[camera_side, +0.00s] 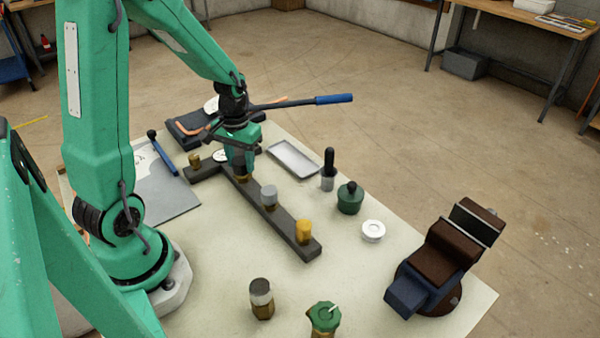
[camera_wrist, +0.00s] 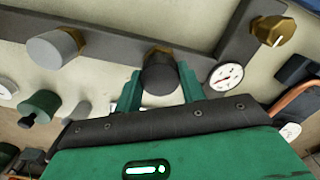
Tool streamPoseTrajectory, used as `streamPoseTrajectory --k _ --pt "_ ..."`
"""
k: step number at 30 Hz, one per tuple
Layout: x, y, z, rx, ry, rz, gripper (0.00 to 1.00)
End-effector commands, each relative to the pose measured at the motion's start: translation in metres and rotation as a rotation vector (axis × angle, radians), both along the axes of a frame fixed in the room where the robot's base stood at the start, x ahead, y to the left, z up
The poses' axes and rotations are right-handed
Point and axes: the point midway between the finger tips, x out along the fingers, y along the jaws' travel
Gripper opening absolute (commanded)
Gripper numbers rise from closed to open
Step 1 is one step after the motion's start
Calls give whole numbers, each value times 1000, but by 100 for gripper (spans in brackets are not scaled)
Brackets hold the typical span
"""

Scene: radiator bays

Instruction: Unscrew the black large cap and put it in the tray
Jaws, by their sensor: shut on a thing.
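The black large cap (camera_wrist: 159,76) sits on a brass fitting of the dark manifold bar (camera_side: 275,219). In the wrist view it is between the two green fingers of my gripper (camera_wrist: 159,88), which is shut on it. In the side view my gripper (camera_side: 240,165) points down over the bar, and the black cap (camera_side: 241,174) shows just below the fingers, partly hidden. The shallow silver tray (camera_side: 293,160) lies empty on the table to the right of my gripper.
On the bar are a grey cap (camera_side: 269,194), a yellow cap (camera_side: 304,231), a brass fitting (camera_side: 195,161) and a gauge (camera_wrist: 226,76).

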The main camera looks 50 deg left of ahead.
Motion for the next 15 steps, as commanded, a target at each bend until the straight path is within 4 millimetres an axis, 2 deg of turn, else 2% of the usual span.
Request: streamPoseTrajectory --k 4,15 --pt "0 0 0 0 0 102 10" --pt "0 0 7 0 -1 94 10"
